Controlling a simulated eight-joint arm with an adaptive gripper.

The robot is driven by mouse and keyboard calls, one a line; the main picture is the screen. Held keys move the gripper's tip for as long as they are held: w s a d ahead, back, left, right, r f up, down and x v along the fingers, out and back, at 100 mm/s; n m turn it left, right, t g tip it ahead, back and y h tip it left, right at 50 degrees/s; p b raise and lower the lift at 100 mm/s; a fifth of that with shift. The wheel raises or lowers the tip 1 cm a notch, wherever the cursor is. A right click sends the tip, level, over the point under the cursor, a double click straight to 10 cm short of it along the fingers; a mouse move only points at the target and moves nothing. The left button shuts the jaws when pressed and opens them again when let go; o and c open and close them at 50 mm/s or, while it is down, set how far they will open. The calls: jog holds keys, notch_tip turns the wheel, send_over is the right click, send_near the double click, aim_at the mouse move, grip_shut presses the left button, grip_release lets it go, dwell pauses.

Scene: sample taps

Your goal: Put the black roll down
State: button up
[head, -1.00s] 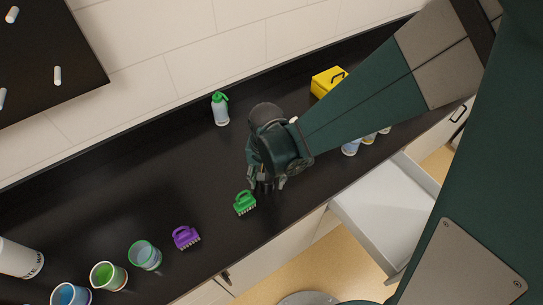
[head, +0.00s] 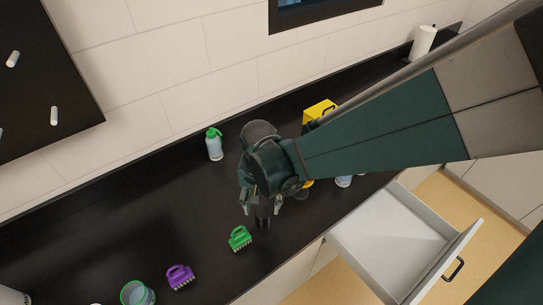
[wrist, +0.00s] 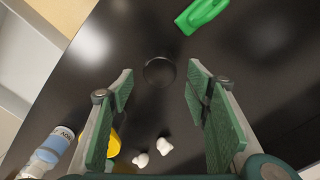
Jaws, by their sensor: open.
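The black roll (head: 262,216) stands on the dark counter, just beyond the tips of my gripper (head: 260,206). In the wrist view the black roll (wrist: 159,72) shows as a dark round end between and past the two green-padded fingers. My gripper (wrist: 160,85) is open, with a gap visible on both sides of the roll. The roll's side is hard to make out against the black counter.
A drawer (head: 392,235) hangs open at right.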

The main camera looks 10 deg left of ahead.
aim_at(264, 212)
jog(key=shift+r, duration=2.95)
jog(key=shift+d, duration=0.1)
jog(key=d+r+t, duration=0.2)
jog(key=d+r, duration=0.3)
jog(key=d, duration=0.6)
jog(key=s+d+r+t, duration=0.1)
jog(key=d+r, duration=0.4)
jog(key=d, duration=0.5)
jog(key=s+d+r+t, duration=0.1)
jog(key=d+r+t, duration=0.3)
jog(key=d, duration=0.7)
jog(key=shift+s+d+r, duration=0.25)
jog(key=shift+d+r, duration=0.1)
jog(key=shift+r, duration=0.3)
